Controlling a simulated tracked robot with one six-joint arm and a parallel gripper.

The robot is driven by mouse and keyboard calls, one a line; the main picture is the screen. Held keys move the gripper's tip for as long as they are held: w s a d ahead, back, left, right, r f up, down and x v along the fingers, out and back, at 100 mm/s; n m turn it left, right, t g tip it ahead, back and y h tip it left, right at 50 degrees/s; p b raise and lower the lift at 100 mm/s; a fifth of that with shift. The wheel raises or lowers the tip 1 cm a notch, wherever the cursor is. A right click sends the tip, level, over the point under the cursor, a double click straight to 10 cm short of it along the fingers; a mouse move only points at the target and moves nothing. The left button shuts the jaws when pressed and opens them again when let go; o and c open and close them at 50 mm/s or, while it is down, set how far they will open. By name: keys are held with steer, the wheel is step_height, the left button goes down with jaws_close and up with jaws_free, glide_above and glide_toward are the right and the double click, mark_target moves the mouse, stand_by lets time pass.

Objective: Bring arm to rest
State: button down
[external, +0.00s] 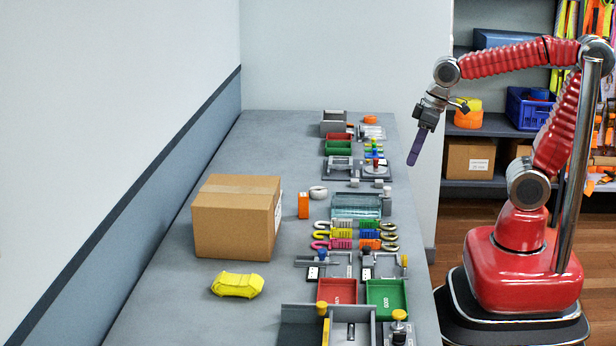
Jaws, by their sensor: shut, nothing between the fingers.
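My gripper (417,150) hangs at the end of my red arm, beyond the right edge of the grey bench (180,275). Its dark purple fingers are shut together with nothing between them and point down and slightly left. The gripper is apart from the bench and from everything on it. My arm is bent, with its forearm reaching left from a raised elbow at the upper right.
A cardboard box (236,222) and a yellow bundle (237,285) sit on the bench's left part. Red (338,290) and green (386,298) trays, padlocks and fixtures line its right side. Shelves (480,187) stand behind my arm. Floor between bench and base is clear.

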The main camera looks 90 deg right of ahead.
steer(key=s+a+r+n+t, duration=0.1)
steer(key=s+a+t, duration=0.1)
steer(key=s+a, duration=0.2)
steer(key=shift+s+a+r+n+y, duration=0.2)
steer(key=shift+s+a+n+y, duration=0.15)
steer(key=shift+a, duration=0.75)
